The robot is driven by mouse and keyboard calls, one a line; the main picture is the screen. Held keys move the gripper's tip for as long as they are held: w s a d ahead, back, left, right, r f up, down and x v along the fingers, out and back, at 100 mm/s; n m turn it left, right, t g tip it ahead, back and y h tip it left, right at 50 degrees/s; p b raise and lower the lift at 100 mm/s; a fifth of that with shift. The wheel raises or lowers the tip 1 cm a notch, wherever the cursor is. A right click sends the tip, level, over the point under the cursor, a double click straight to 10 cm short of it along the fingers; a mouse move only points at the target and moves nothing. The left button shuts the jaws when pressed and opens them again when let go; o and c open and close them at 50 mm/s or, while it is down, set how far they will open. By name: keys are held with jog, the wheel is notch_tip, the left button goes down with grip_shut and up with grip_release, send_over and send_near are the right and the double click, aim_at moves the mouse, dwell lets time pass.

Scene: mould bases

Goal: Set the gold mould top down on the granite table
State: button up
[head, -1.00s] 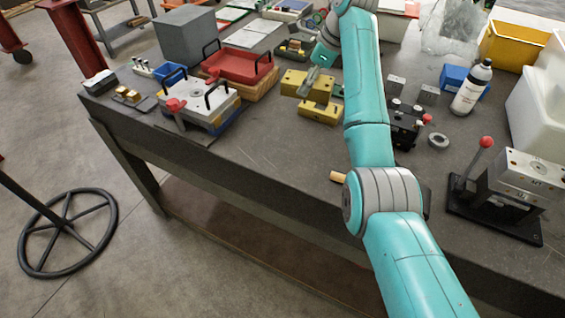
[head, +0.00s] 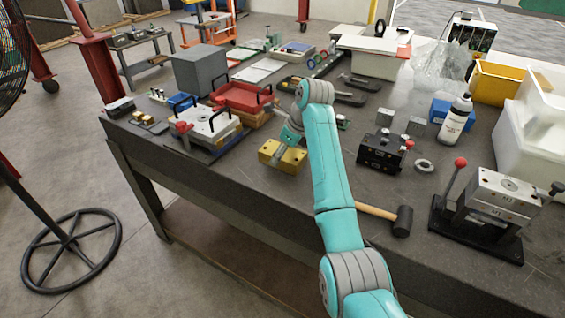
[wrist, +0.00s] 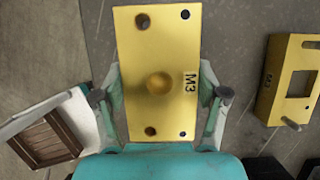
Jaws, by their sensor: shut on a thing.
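The gold mould top (wrist: 155,45), a flat plate marked M3 with corner holes and a round central dimple, is between the two fingers of my gripper (wrist: 160,96), which is shut on it. In the head view the gold block (head: 283,158) shows at my gripper, near the front edge of the granite table (head: 250,185). I cannot tell whether its underside touches the table. A second gold mould part (wrist: 292,85), with a rectangular opening and a pin, lies to the right in the wrist view. My arm seems to hide it in the head view.
A white plate with handles (head: 208,127) and a red tray (head: 242,97) stand to the left. A wooden-handled hammer (head: 385,214) and a black block (head: 382,152) lie to the right. Bare table lies in front of the gold block.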

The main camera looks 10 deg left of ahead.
jog(key=shift+f, duration=1.7)
jog(key=o, duration=1.8)
jog(key=shift+f, duration=0.2)
jog(key=v, duration=1.1)
jog(key=shift+w, duration=0.1)
jog(key=shift+d+r, duration=0.25)
jog(key=shift+r, duration=0.35)
